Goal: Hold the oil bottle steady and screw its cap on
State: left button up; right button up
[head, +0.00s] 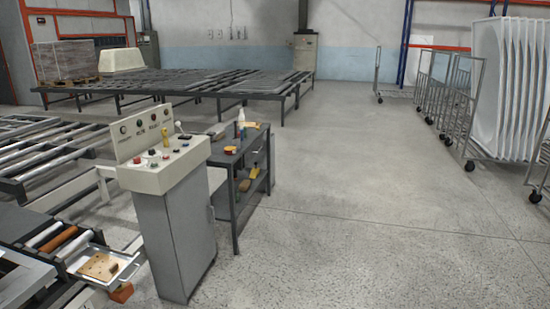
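A small slim bottle (241,118), pale with a blue part low down, stands upright on top of a dark workbench (236,229). It may be the oil bottle, but it is too small here to tell. I cannot make out a separate cap or whether one sits on the bottle. Neither of my grippers shows in the head view.
A grey control cabinet (175,240) with knobs stands left of the bench. A metal tray (128,262) with a board is at the lower left. Roller tables (180,82) lie behind. White tub shells (507,85) and wheeled racks are at right. Open floor (390,220) fills the middle.

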aim_at(242, 118)
jog(key=i+z, duration=0.35)
jog(key=i, duration=1.1)
jog(key=i+l+u, duration=0.15)
jog(key=i, duration=0.55)
jog(key=i+l+u, duration=0.15)
jog(key=i, duration=0.6)
jog(key=i+l+u, duration=0.25)
jog(key=i, duration=0.15)
jog(key=i+l+u, duration=0.1)
jog(key=i+u, duration=0.2)
jog(key=i, duration=0.15)
